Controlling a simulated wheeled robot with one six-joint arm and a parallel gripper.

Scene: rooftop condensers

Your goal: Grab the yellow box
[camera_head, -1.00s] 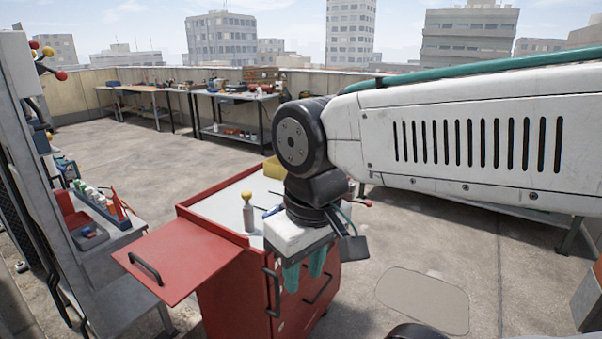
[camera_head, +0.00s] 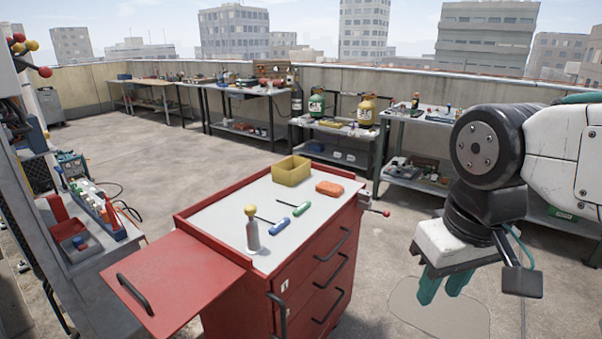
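The yellow box (camera_head: 291,171) is a small open-topped bin. It stands upright at the far edge of the red tool cart's grey top (camera_head: 215,215). My gripper (camera_head: 443,290) has teal fingers pointing down. It is to the right of the cart in the picture, over the floor, apart from the box and with nothing visible in it. The two fingers show with a narrow gap between them at this angle, and their tips are partly overlapped.
On the cart top stand an orange block (camera_head: 329,188), blue (camera_head: 280,226) and green (camera_head: 301,209) screwdrivers and a yellow-capped bottle (camera_head: 252,230). A red side shelf (camera_head: 175,275) sticks out left. Benches with gas cylinders (camera_head: 317,104) line the back wall. Open floor lies left of the cart.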

